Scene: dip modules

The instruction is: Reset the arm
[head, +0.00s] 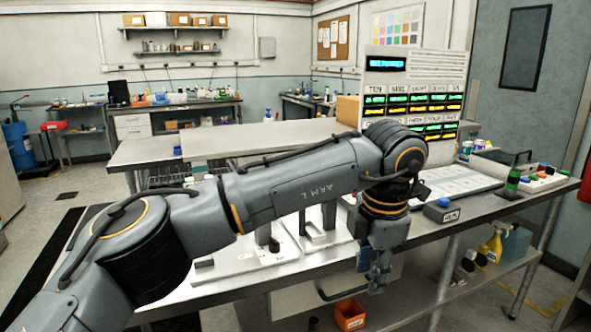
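My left arm (295,178) reaches across the view from the lower left, and its wrist bends down near the front edge of the steel workbench. My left gripper (376,280) points down in front of the bench edge. It is small and dark here, and I cannot tell whether its fingers are open or shut. I see nothing clearly held in it. My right gripper is not in view.
The steel workbench (480,220) carries white fixtures (322,238), a small labelled grey box (441,210) and a flat panel (458,187). A display board (415,68) stands behind. An orange bin (349,314) sits below the gripper. Open floor lies at left.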

